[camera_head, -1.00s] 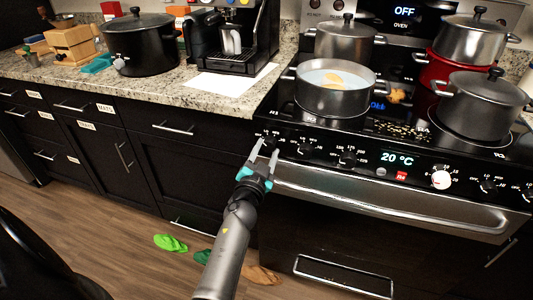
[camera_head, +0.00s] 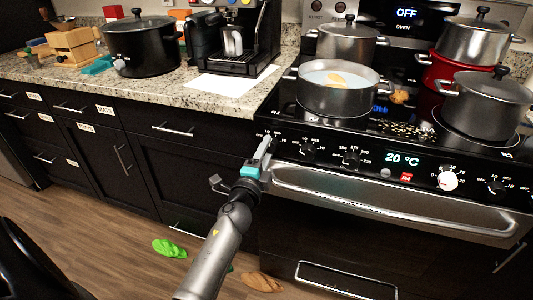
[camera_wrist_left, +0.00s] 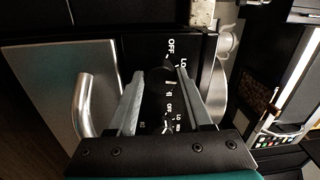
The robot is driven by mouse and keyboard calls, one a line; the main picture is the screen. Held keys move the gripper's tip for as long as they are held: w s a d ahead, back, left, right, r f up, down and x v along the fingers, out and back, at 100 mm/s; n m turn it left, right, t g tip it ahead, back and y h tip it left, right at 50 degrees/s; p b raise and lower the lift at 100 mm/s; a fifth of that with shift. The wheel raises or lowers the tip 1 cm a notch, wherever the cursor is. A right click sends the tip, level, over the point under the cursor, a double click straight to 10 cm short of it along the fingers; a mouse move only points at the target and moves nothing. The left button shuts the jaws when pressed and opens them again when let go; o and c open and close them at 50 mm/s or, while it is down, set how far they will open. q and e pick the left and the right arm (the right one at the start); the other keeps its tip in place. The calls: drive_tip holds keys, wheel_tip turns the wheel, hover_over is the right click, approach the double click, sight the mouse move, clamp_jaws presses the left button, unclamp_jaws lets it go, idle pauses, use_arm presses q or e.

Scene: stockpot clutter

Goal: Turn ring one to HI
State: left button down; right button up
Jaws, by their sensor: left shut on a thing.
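My left gripper (camera_head: 266,144) is at the leftmost knob of the stove's front panel and covers most of that knob in the head view. In the left wrist view its two fingers (camera_wrist_left: 161,75) are shut on the dark knob (camera_wrist_left: 160,76), one on each side. The marks OFF and LO show on the panel beside the knob. The knob's pointer is too dark to read. An open grey pot (camera_head: 338,101) with pale liquid stands on the front left ring. My right gripper is not in view.
More knobs (camera_head: 307,152) run along the panel (camera_head: 330,145) to the right, with a 20 °C display (camera_head: 403,159). The oven handle (camera_head: 390,208) juts out below. Lidded pots (camera_head: 484,100) stand on other rings. A green cloth (camera_head: 169,248) lies on the floor.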

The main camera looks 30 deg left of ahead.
use_arm(q)
drive_tip(key=shift+r+m+h+p, duration=0.2)
drive_tip(key=shift+m+h, duration=0.1)
drive_tip(key=shift+m, duration=3)
drive_tip(key=shift+r+m+h+p, duration=0.15)
drive_tip(key=shift+m+h, duration=0.15)
drive_tip(key=shift+m, duration=3)
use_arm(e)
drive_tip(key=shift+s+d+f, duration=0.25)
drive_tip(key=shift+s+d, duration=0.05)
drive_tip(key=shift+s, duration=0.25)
use_arm(q)
drive_tip(key=shift+f, duration=0.1)
drive_tip(key=shift+c, duration=1.8)
unclamp_jaws()
drive_tip(key=shift+o, duration=0.2)
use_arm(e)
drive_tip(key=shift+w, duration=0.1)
use_arm(q)
drive_tip(key=shift+s+f, duration=0.1)
